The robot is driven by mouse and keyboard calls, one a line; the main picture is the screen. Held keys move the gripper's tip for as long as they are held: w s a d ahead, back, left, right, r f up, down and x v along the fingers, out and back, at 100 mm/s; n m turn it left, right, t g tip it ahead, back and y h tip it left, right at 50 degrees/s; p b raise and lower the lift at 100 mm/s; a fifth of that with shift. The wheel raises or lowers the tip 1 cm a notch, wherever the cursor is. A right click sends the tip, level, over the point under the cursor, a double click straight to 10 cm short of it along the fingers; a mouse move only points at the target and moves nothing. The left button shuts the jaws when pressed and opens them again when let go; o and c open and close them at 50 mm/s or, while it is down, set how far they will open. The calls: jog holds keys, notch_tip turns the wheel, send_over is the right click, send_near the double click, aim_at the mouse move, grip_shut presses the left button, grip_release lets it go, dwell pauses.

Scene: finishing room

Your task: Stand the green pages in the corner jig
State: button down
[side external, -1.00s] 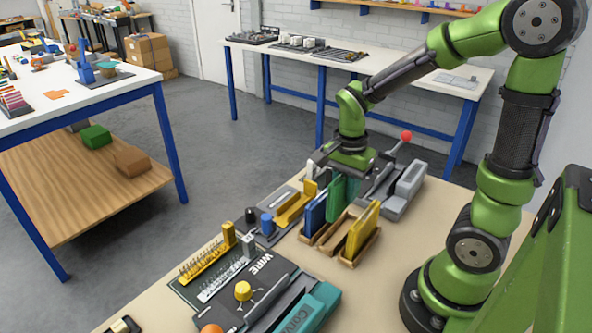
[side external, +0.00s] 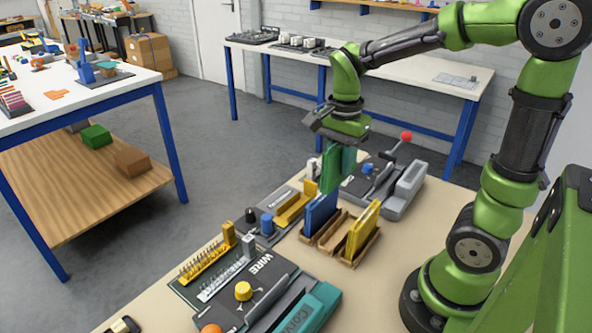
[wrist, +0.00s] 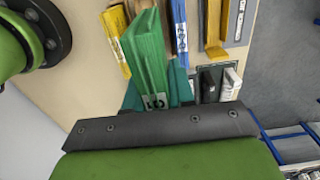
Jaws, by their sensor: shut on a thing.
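The green pages (side external: 330,174) are a thick upright block, held by my gripper (side external: 339,155) above the wooden rack. In the wrist view, the green pages (wrist: 147,42) extend away from my gripper (wrist: 157,98), with a small white label near the jaws. My gripper is shut on their upper part. A yellow corner fence (side external: 294,208) on a grey base, which appears to be the corner jig, is left of the rack; the yellow fence (wrist: 213,32) also shows at the top of the wrist view. Their lower edge partly overlaps the blue pages in the side view.
The wooden rack (side external: 327,236) holds blue pages (side external: 319,214) and yellow pages (side external: 361,230), with an empty slot between. A grey device with a red-knobbed lever (side external: 406,137) stands behind. A dark wire-binding device (side external: 262,268) occupies the front left. Bare bench lies right of the rack.

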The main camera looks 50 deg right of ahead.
jog(key=w, duration=1.2)
jog(key=shift+f, duration=6.8)
jog(key=shift+f, duration=0.6)
jog(key=c, duration=1.2)
grip_release()
jog(key=shift+c, duration=0.2)
notch_tip(320, 180, up, 11)
